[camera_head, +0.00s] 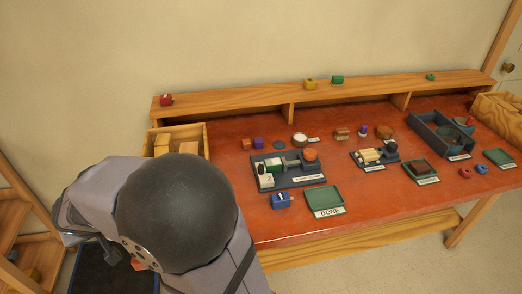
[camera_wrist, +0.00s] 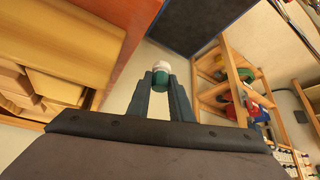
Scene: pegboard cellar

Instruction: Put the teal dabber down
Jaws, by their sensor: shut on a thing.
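The teal dabber (camera_wrist: 161,78), a small teal piece with a white end, sits between the fingertips of my gripper (camera_wrist: 161,85) in the wrist view. The gripper is shut on it and holds it in the air, off to the side of the table, with the floor and a dark mat behind it. In the head view my own arm covers the lower left, and the dabber cannot be made out there.
The red-topped table (camera_head: 380,205) bears a green DONE tray (camera_head: 324,197), a dark rack (camera_head: 288,180), a blue-grey divided tray (camera_head: 440,148) and small blocks. A wooden crate of blocks (camera_head: 152,150) stands at its left end. A wooden shelf (camera_wrist: 232,62) and dark mat (camera_wrist: 195,22) are beside it.

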